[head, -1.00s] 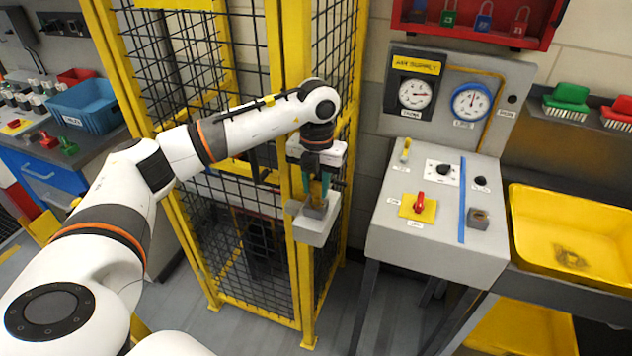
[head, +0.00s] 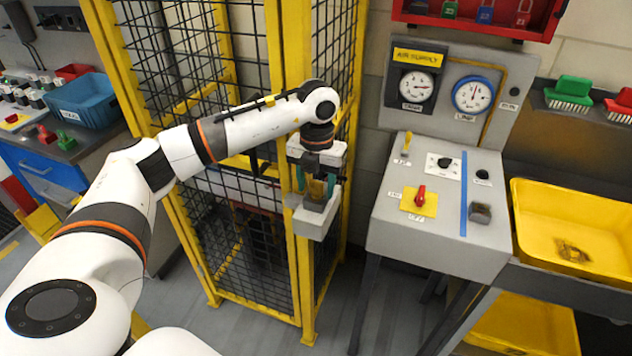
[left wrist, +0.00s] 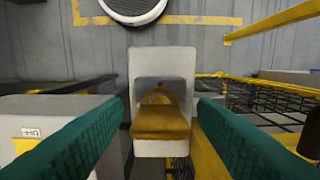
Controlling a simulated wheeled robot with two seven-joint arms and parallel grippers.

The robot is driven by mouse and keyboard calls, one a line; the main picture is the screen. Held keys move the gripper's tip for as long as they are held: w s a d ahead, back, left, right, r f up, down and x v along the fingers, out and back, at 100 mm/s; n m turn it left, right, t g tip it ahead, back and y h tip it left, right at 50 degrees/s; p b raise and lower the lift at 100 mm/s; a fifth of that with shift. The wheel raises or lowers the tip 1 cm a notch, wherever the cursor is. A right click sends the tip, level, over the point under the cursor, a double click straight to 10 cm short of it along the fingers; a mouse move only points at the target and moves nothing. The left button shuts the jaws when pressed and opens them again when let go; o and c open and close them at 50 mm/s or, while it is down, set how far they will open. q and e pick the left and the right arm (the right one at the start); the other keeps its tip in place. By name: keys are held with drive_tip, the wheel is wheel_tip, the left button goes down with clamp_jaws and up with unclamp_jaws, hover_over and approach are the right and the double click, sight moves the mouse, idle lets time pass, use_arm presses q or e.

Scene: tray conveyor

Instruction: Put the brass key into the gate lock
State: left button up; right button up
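The gate lock (head: 314,223) is a light grey box on the yellow gate post. It also shows in the left wrist view (left wrist: 160,62) as a pale block with a recess. The brass key (left wrist: 160,122) sits upright at the lock's recess, between my fingers and apart from both. In the head view only a little brass (head: 317,189) shows. How deep the key is in the lock is hidden. My left gripper (head: 316,187) is open around the key, its teal fingers on either side. My right gripper is not in view.
The yellow-framed mesh gate (head: 245,225) stands behind the lock. Right of it is a grey air supply panel (head: 400,235) with gauges and a red switch. A yellow tray (head: 535,250) is further right, a blue bin (head: 88,102) at left.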

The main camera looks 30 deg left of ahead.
sight(316, 181)
use_arm(q)
drive_tip(key=shift+r, duration=0.15)
drive_tip(key=shift+r, duration=0.35)
wheel_tip(316, 181, up, 11)
drive_tip(key=b, duration=0.1)
drive_tip(key=shift+w, duration=0.15)
idle(0.4)
